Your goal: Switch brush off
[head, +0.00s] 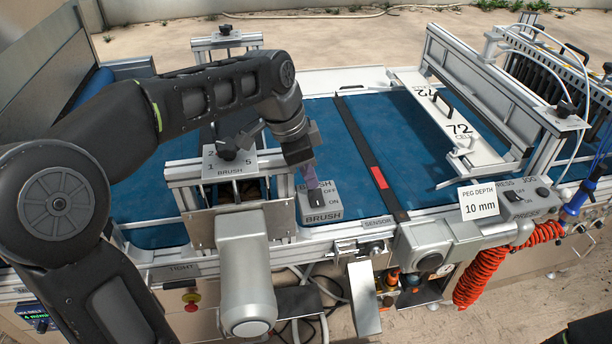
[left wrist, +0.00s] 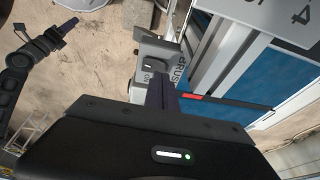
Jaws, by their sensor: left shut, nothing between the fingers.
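The brush switch is a grey box (head: 322,214) marked BRUSH, with OFF and ON labels and a small dark toggle, beside the blue belt in the head view. The box also shows in the left wrist view (left wrist: 147,50). My left gripper (head: 314,187) is shut and empty, its purple fingers pointing down at the toggle. They partly cover it, so I cannot tell its position or whether they touch it. The fingers also show in the left wrist view (left wrist: 161,92). My right gripper (left wrist: 68,25) shows far off in the left wrist view; its jaw state is unclear.
A brush frame with a numbered plate (head: 228,162) stands just left of the switch. A black strip with a red mark (head: 371,160) crosses the belt to its right. A PEG DEPTH sign (head: 479,203) and a press control box (head: 522,205) stand further right.

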